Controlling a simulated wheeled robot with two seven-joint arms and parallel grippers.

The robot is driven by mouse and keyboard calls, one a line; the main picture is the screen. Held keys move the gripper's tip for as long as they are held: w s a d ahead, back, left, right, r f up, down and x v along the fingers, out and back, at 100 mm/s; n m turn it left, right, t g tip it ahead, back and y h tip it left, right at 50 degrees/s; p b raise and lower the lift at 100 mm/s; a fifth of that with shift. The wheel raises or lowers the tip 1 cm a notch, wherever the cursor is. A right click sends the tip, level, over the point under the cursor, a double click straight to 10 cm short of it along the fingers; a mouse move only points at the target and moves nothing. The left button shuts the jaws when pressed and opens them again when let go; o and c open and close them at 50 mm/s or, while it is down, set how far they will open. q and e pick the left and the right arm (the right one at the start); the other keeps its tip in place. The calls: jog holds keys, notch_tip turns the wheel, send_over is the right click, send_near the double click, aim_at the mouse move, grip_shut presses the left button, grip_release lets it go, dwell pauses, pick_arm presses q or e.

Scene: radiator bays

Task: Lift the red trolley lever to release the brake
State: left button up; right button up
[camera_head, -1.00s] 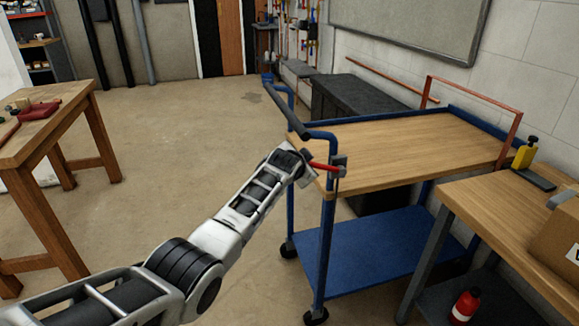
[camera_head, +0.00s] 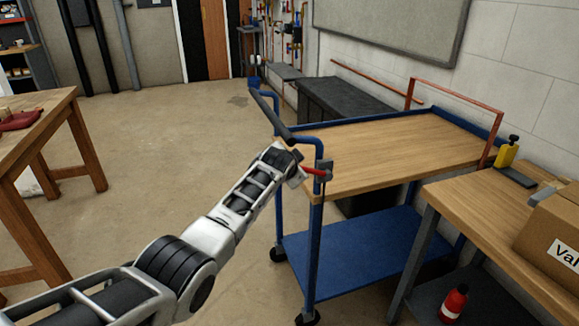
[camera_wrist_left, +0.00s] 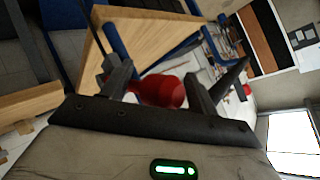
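The red lever (camera_head: 313,171) sticks out from a dark bracket on the near corner post of the blue trolley (camera_head: 314,240), slanting only slightly in the head view. My left gripper (camera_head: 299,168) is at the lever's free end, and its fingers are hard to make out there. In the left wrist view, the lever's rounded red end (camera_wrist_left: 162,91) lies between the two dark fingers of my left gripper (camera_wrist_left: 168,88). The fingers are spread, with a gap visible on the left of the red end. Contact on the right side is unclear. My right gripper is out of view.
A wooden bench (camera_head: 50,108) stands at left. Another bench (camera_head: 470,205) at right carries a cardboard box (camera_head: 553,235) and a yellow-black tool (camera_head: 507,155). A red bottle (camera_head: 453,303) sits below it. Open floor (camera_head: 165,150) lies left of the trolley.

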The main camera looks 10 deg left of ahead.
pick_arm(q)
jog(key=shift+d+r, duration=0.1)
jog(key=shift+r, duration=0.15)
jog(key=shift+s+r+p, duration=0.25)
jog(key=shift+s+p, duration=0.05)
jog(key=shift+p, duration=0.05)
jog(key=p+v, duration=0.1)
jog(key=v, duration=1.4)
jog(key=shift+f, duration=0.2)
jog(key=shift+s+f, duration=0.1)
jog(key=shift+f, duration=0.05)
jog(key=s+f+n+g+h, duration=0.1)
jog(key=s+f, duration=0.6)
jog(key=f, duration=0.2)
jog(key=s+f+n+h, duration=0.1)
jog(key=s+f+n, duration=0.1)
jog(key=s+f, duration=0.55)
jog(key=s+f+n, duration=0.1)
jog(key=s+f, duration=0.3)
jog(key=s, duration=0.4)
jog(key=s+f+n+h, duration=0.1)
jog(key=s+f+n, duration=0.1)
jog(key=s+f, duration=0.3)
jog(key=s, duration=0.4)
jog(key=shift+s+g, duration=0.15)
jog(key=shift+g, duration=0.15)
